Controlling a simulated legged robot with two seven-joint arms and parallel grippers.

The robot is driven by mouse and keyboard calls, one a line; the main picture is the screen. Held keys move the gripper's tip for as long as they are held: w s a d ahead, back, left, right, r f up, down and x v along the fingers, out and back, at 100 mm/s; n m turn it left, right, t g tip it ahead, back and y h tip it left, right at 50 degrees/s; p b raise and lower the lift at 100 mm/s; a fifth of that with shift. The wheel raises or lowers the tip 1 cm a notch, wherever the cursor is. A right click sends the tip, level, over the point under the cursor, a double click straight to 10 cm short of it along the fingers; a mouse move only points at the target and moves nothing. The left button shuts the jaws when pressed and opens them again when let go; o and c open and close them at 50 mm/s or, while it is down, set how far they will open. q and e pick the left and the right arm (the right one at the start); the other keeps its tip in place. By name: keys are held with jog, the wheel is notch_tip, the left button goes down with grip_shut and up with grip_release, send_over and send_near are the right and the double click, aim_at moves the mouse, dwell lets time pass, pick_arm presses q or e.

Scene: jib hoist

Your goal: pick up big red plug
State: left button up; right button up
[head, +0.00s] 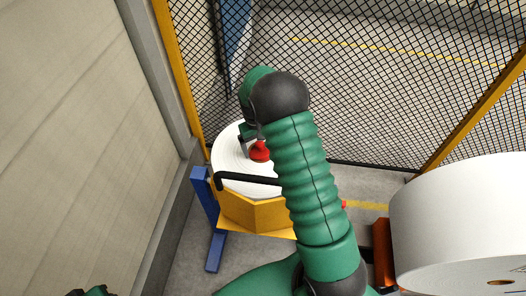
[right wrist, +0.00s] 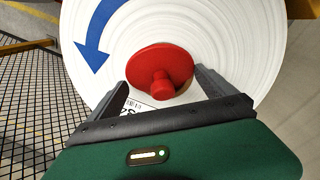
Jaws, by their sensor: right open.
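The big red plug (right wrist: 162,72) has a round flange and a short knob. It sits at the centre of a white roll (right wrist: 235,30) in the right wrist view. In the head view the plug (head: 259,151) shows on the white roll (head: 231,158), which rests on a yellow stand. My right gripper (right wrist: 160,78) is open, with one finger on each side of the plug's knob and a gap visible on both sides. In the head view my right gripper (head: 248,142) is partly hidden by its own arm. A small green part at the bottom left edge may be my left arm; its gripper does not show.
The yellow stand (head: 255,212) has a blue post (head: 204,205) and a black bar (head: 245,178) beside the roll. A mesh fence (head: 370,90) stands behind, a wall (head: 80,120) at left. A large white roll (head: 460,225) is at right.

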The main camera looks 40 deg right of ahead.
aim_at(261, 143)
jog(key=shift+d+f, duration=0.15)
jog(key=shift+a, duration=0.2)
jog(key=shift+c, duration=0.7)
jog(key=shift+w+a, duration=0.1)
jog(key=shift+a, duration=0.05)
jog(key=c, duration=1)
jog(key=shift+r, duration=0.4)
notch_tip(261, 143, up, 9)
jog(key=shift+f+p, duration=0.1)
jog(key=shift+p, duration=0.2)
jog(key=f+t+p, duration=0.1)
jog(key=p, duration=0.2)
jog(key=d+f+t+p, duration=0.1)
jog(key=t+p, duration=0.1)
jog(key=p, duration=0.2)
jog(key=shift+d+f, duration=0.3)
jog(key=t+p, duration=0.1)
jog(key=p, duration=0.2)
jog(key=shift+s+a+f+m+t, duration=0.2)
jog(key=shift+s+a+m+t, duration=0.1)
jog(key=shift+a+t, duration=0.1)
jog(key=shift+a+t+p, duration=0.2)
jog(key=shift+t+p, duration=0.3)
jog(key=shift+w+a+f+b, duration=0.1)
jog(key=shift+a+f+b, duration=0.05)
jog(key=shift+f+b, duration=1.4)
jog(key=shift+f, duration=0.3)
jog(key=shift+r, duration=0.1)
